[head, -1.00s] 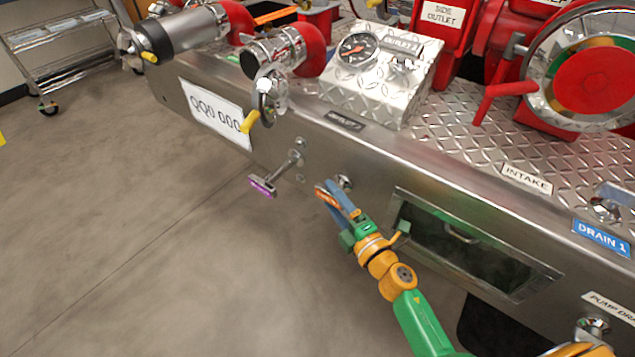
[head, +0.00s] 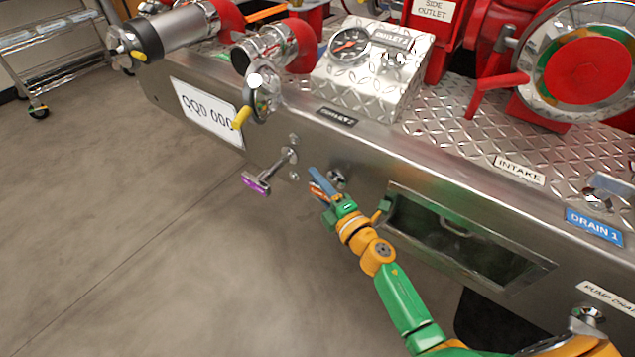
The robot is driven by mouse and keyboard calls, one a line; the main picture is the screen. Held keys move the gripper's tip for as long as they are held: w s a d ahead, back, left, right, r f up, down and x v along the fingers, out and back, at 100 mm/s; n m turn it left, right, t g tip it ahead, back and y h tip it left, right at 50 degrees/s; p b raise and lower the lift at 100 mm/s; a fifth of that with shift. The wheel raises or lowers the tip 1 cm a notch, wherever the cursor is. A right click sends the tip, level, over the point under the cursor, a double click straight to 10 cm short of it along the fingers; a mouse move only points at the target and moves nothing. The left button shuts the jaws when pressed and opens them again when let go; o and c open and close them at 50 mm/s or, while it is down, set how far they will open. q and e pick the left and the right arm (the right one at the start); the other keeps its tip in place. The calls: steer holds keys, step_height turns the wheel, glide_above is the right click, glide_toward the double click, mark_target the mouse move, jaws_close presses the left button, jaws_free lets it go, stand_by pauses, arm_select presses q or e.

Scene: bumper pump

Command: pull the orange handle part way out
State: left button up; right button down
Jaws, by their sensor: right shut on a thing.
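The orange handle (head: 317,192) shows as a small orange strip in front of the bumper's steel face. My right gripper (head: 319,184), with blue fingers, is shut on the orange handle; the fingers hide much of it. A round metal fitting (head: 338,179) on the bumper face sits just right of the fingers. A rod between the fitting and the handle cannot be made out. My left gripper is not in view.
A purple-ended T-handle (head: 256,184) sticks out on its rod to the left of my right gripper. A recessed window (head: 462,240) lies to the right in the bumper face. A yellow lever (head: 241,118) hangs above left. The floor in front is clear.

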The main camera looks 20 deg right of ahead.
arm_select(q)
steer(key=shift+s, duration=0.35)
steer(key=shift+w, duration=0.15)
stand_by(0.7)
arm_select(e)
steer(key=shift+s+a, duration=0.15)
steer(key=shift+a, duration=0.05)
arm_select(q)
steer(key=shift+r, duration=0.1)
arm_select(e)
steer(key=shift+s+a, duration=0.8)
steer(key=shift+a, duration=0.25)
steer(key=c, duration=0.7)
jaws_free()
steer(key=shift+o, duration=1.1)
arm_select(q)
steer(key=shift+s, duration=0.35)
